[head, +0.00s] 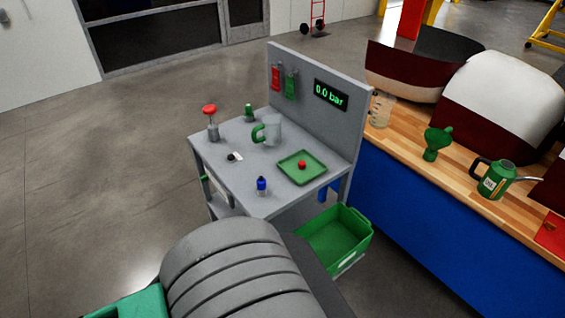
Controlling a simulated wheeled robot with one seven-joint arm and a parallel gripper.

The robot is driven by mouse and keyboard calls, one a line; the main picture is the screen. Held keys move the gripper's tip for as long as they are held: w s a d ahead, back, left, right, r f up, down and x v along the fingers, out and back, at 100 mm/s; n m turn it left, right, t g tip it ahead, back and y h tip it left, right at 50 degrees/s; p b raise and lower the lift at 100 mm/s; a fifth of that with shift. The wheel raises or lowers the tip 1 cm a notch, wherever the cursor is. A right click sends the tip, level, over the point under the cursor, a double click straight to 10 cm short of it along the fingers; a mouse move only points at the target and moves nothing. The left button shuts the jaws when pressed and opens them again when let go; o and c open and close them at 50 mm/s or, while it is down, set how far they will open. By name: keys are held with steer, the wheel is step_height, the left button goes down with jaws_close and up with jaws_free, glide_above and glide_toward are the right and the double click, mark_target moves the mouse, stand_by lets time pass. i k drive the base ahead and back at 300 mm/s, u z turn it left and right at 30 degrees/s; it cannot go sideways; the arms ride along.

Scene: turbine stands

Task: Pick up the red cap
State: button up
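A small round red thing, which looks like the red cap (302,164), sits in a shallow square green tray (283,163). The tray lies on the right part of a grey workstand (236,187), near its back panel. The cap looks apart from the tray's walls. My gripper is not in view, so I cannot see whether it is open or shut.
A back panel (318,112) rises behind. A green bin (335,237) stands at the lower right.

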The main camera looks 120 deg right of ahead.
mark_target(301, 165)
steer(key=z, duration=0.05)
steer(key=k, duration=1.5)
steer(key=z, duration=1.05)
